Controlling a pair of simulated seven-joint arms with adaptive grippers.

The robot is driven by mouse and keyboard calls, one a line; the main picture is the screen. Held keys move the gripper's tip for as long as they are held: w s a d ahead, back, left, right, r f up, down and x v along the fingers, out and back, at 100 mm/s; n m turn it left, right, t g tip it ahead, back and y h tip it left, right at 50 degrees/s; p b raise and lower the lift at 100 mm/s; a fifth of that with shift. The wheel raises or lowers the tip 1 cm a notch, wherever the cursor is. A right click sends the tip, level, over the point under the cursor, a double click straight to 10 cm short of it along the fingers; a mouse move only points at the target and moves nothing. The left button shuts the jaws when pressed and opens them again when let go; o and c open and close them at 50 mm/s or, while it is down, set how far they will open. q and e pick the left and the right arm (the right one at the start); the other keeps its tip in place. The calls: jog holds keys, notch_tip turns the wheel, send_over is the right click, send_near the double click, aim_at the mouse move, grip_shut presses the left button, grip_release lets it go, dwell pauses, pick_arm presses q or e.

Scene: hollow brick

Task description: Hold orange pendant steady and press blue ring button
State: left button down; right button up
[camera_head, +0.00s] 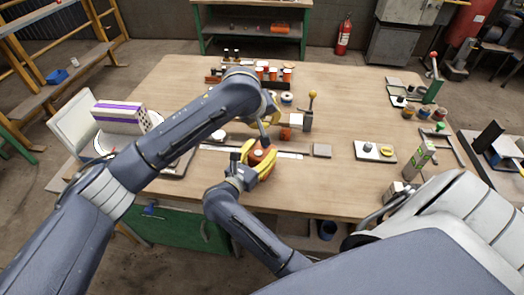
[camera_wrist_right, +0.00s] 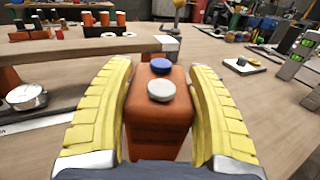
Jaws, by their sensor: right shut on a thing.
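The orange pendant (camera_wrist_right: 158,120) is a small box with a blue button (camera_wrist_right: 161,65) and a grey-white button (camera_wrist_right: 161,91) on its top face. The blue button is the farther one in the right wrist view. My right gripper (camera_head: 260,163) is shut on the pendant, with a yellow finger along each side; its fingers also show in the wrist view (camera_wrist_right: 160,115). My left gripper (camera_head: 265,129) reaches in from above, close to the pendant in the head view. I cannot tell whether its fingers are open or whether it touches anything. It does not show clearly in the wrist view.
A round dial gauge (camera_wrist_right: 26,97) lies left of the pendant. A lever on a grey block (camera_head: 308,113) stands behind and right.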

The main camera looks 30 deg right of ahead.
jog(key=o, duration=1.5)
jog(key=shift+o, duration=0.2)
